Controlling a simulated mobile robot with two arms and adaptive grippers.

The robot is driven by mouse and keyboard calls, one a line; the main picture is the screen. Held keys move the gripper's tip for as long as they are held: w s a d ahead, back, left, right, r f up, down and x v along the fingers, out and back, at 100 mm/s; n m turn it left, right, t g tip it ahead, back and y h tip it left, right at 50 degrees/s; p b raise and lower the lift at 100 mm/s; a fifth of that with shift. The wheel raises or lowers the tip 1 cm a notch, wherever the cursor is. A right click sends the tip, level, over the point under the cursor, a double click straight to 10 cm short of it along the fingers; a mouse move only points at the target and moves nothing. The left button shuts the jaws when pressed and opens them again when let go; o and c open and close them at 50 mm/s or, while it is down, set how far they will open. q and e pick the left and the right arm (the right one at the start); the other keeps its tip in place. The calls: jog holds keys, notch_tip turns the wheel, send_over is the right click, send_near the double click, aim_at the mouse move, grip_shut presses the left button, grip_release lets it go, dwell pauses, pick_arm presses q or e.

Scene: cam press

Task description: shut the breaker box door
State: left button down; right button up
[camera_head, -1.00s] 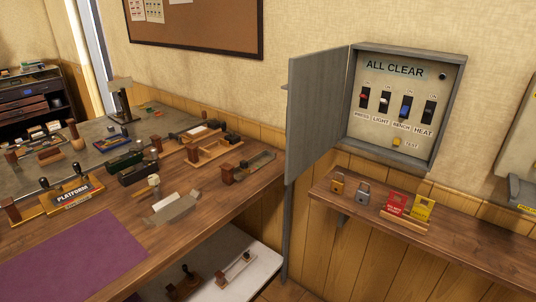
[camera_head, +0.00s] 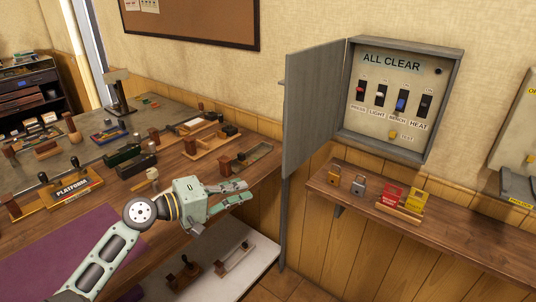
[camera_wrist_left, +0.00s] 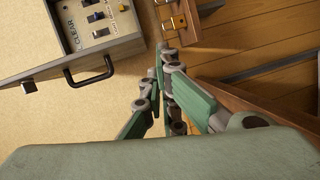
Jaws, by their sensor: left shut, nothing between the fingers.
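The breaker box (camera_head: 395,125) hangs on the wall at the upper right, labelled ALL CLEAR, with its row of switches exposed. Its grey door (camera_head: 315,110) stands open, swung out to the left of the box. In the left wrist view the box panel (camera_wrist_left: 85,32) is at the upper left, with the door (camera_wrist_left: 50,68) nearly edge-on and a dark handle (camera_wrist_left: 90,77) on it. My left gripper (camera_head: 248,191) is shut and empty over the bench's right edge, left of and below the door, apart from it. Its fingers show in the left wrist view (camera_wrist_left: 165,75). My right gripper is out of view.
A wooden shelf (camera_head: 450,230) below the box holds padlocks (camera_head: 345,181) and red and yellow tags (camera_head: 403,200). The workbench (camera_head: 165,185) at left carries several tools and blocks. A grey post stands under the door. Another grey box (camera_head: 520,150) is at the far right.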

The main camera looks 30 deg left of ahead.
pick_arm(q)
jog(key=w+a+r+n+t+y, duration=0.1)
jog(key=a+r+n+t, duration=0.1)
jog(key=a+r+n, duration=0.3)
jog(key=w+d+m+p, duration=0.2)
jog(key=w+d+p, duration=0.4)
jog(key=w, duration=0.3)
jog(key=shift+w+d+r, duration=0.15)
jog(key=shift+d+r, duration=0.2)
jog(key=shift+d, duration=0.5)
jog(key=shift+p, duration=0.3)
